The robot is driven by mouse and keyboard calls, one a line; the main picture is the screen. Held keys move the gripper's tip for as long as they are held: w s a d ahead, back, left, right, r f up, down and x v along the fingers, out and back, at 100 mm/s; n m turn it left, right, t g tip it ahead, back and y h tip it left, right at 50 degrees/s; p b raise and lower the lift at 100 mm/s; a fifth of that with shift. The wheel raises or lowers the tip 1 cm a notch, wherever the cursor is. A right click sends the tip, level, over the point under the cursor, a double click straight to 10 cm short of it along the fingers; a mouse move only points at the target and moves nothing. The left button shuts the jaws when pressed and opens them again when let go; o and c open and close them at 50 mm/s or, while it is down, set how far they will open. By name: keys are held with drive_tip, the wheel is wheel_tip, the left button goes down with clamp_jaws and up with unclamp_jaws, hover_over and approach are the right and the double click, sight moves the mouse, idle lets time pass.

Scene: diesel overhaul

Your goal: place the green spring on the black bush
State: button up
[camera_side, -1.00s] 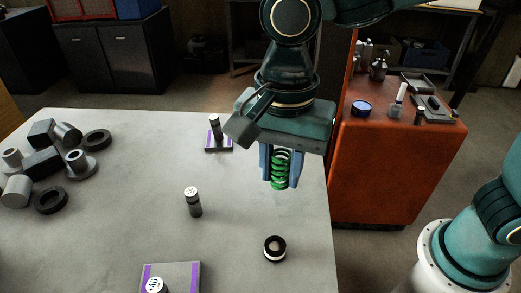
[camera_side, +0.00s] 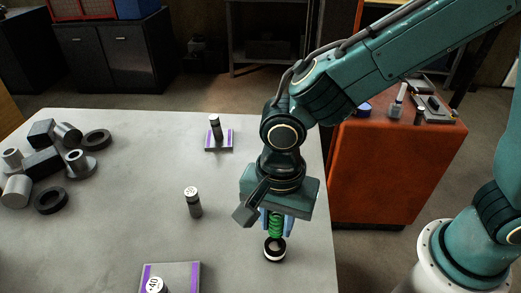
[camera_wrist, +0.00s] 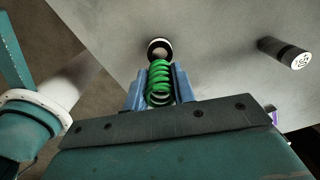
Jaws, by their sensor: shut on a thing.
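The green spring (camera_side: 275,225) is held upright between the blue fingers of my gripper (camera_side: 275,222). The spring also shows between the fingers in the wrist view (camera_wrist: 159,84). The black bush (camera_side: 275,249) with a pale ring inside sits on the table near its right edge. In the side view the spring's lower end is right over the bush. Whether they touch I cannot tell. In the wrist view the bush (camera_wrist: 159,47) shows just beyond the spring's end. My gripper also shows in the wrist view (camera_wrist: 158,75).
A dark cylinder with a white marked top (camera_side: 193,202) stands left of the bush. Purple-striped plates (camera_side: 187,277) bearing similar cylinders lie at the front and back (camera_side: 209,146). Grey and black metal parts (camera_side: 42,162) crowd the table's left. An orange cabinet (camera_side: 385,170) stands right.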

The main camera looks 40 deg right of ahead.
sight(276, 234)
drive_tip(key=shift+f, duration=2.1)
drive_tip(key=shift+f, duration=0.15)
drive_tip(key=o, duration=1)
wheel_tip(276, 234, up, 12)
drive_tip(key=shift+r, duration=0.2)
